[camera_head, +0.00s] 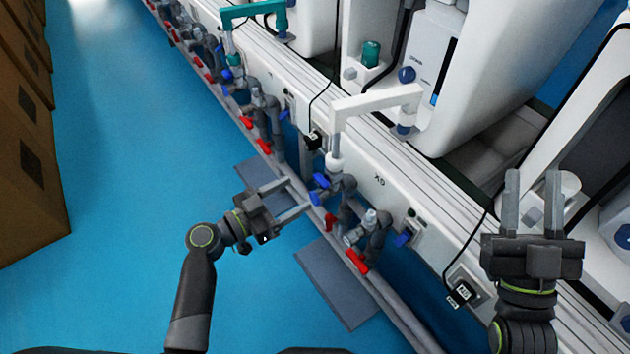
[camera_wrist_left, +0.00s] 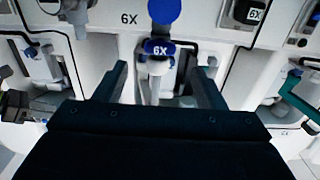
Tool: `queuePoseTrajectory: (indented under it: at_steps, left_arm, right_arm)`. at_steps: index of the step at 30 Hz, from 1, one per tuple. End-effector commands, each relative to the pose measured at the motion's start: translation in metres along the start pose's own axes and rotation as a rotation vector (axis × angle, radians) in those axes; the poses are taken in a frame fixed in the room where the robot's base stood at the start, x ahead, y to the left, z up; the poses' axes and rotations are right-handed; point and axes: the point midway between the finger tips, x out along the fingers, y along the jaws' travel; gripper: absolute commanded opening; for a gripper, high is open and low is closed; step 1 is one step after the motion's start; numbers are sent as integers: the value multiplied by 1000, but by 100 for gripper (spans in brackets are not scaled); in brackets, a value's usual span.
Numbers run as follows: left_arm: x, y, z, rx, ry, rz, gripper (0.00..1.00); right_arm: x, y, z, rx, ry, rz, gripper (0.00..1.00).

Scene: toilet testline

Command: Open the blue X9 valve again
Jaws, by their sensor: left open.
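The blue valve handle (camera_head: 320,181) sits on grey piping below the white panel marked X9, beside a second blue part below it. Contact with the handle cannot be seen. My right gripper (camera_head: 532,180) is open and empty, upright at the right.
Red valve handles (camera_head: 357,261) sit low on the pipe row. A white arm-shaped fixture (camera_head: 375,103) overhangs the X9 pipes. White toilets (camera_head: 490,70) line the bench. Cardboard-brown boxes (camera_head: 25,150) stand at left; the blue floor (camera_head: 130,130) between is clear.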

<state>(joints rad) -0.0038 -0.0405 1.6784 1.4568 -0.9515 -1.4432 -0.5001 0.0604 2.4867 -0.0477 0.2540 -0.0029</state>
Motion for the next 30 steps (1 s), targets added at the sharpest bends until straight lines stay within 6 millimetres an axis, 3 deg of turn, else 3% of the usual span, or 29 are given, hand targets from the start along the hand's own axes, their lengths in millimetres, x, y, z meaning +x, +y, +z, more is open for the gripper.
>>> queuePoseTrajectory:
  at_steps: [3, 9, 15, 23, 30]
  left_arm:
    - [26, 0, 0, -1, 3, 2, 64]
    - [56, 0, 0, -2, 1, 0, 64]
    - [67, 0, 1, 0, -1, 0, 64]
    - [68, 0, 0, 0, -1, 0, 64]
    - [68, 0, 0, 0, -1, 0, 32]
  right_arm:
    - [0, 0, -2, -2, 15, -1, 36]
    - [0, -1, -10, -11, 61, -4, 36]
    - [0, -2, -15, -15, 89, -5, 36]
    - [0, -2, -15, -15, 91, -6, 36]
    - [0, -2, -16, -15, 92, -6, 36]
